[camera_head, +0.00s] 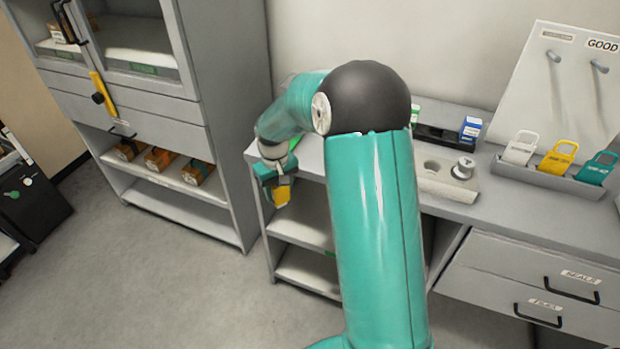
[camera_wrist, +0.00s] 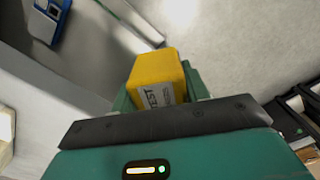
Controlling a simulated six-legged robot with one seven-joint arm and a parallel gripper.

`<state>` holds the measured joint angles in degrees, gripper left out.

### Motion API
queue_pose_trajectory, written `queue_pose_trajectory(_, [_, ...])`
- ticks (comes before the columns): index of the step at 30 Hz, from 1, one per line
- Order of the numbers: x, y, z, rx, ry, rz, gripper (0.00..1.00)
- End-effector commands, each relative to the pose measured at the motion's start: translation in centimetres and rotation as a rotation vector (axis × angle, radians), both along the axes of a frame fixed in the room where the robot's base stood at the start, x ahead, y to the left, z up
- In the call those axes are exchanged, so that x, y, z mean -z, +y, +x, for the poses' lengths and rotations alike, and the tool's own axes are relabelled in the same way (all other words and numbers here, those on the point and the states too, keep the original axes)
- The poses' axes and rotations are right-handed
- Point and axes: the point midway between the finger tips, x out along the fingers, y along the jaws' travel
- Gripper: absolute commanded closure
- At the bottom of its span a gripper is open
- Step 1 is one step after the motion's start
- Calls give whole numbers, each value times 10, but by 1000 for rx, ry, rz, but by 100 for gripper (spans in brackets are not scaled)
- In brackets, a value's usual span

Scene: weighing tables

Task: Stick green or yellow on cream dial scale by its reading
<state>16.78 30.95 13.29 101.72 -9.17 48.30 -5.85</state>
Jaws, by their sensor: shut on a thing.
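My gripper (camera_head: 279,186) is shut on a yellow block (camera_head: 283,196), held out past the left end of the grey worktop. In the wrist view the yellow block (camera_wrist: 160,80) sits between the fingers, with a pale label that seems to read "TEST". I cannot make out a cream dial scale in either view; my arm hides part of the worktop. No green or yellow sticker can be told for sure.
The grey worktop (camera_head: 505,210) carries a pale holder (camera_head: 436,178) with a metal weight (camera_head: 463,168), and a rack with white, yellow (camera_head: 558,157) and teal tags. A grey cabinet (camera_head: 160,110) stands at left. Open floor (camera_head: 170,280) lies in front of it.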

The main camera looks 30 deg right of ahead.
Motion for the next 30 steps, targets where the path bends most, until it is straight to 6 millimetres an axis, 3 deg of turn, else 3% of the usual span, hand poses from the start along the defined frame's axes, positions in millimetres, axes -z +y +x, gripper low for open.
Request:
queue_pose_trajectory(4, [16,24,15,36,2,1,73])
queue_pose_trajectory(15, [43,63,44,117,1,1,73])
queue_pose_trajectory(30, [41,60,43,115,0,1,73])
